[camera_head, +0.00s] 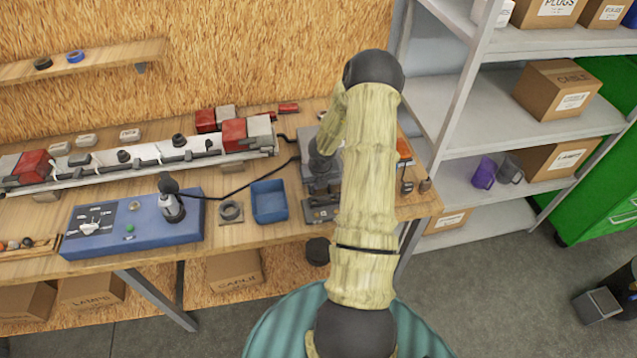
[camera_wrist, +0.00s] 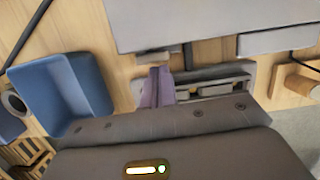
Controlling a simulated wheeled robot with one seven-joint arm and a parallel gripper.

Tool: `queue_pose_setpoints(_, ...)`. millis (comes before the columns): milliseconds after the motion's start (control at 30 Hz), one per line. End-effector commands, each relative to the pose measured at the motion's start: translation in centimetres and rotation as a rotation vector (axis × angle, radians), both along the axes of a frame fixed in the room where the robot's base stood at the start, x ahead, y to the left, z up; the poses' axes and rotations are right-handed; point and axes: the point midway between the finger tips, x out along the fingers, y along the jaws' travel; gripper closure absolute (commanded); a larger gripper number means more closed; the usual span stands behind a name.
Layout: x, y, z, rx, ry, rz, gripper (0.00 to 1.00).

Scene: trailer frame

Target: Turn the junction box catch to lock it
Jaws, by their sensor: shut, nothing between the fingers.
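The grey junction box (camera_head: 308,142) stands on the workbench, partly covered by my arm in the head view. In the wrist view a large grey box face (camera_wrist: 215,22), likely the same box, fills the top. A small grey rounded piece (camera_wrist: 152,57) at its lower edge may be the catch; I cannot tell its turn. My gripper (camera_wrist: 165,82) shows as narrow purple-grey fingers, shut and empty, close below that edge; contact is unclear. In the head view the dark wrist end of my arm is over the box, and the fingertips are not clear.
A blue bin (camera_head: 269,201) stands left of the box; it also shows in the wrist view (camera_wrist: 62,92). A dark tray (camera_head: 321,209) with small parts lies in front. A black cable (camera_head: 245,187) runs to a blue test panel (camera_head: 140,240). Shelves (camera_head: 540,125) stand right.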

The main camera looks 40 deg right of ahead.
Motion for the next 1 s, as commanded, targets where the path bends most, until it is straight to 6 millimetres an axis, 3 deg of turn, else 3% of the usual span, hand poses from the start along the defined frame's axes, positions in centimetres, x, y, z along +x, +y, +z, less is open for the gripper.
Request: queue_pose_setpoints(1000,0.6,1.5,-0.1,-0.001,0.0,-0.001,1.0)
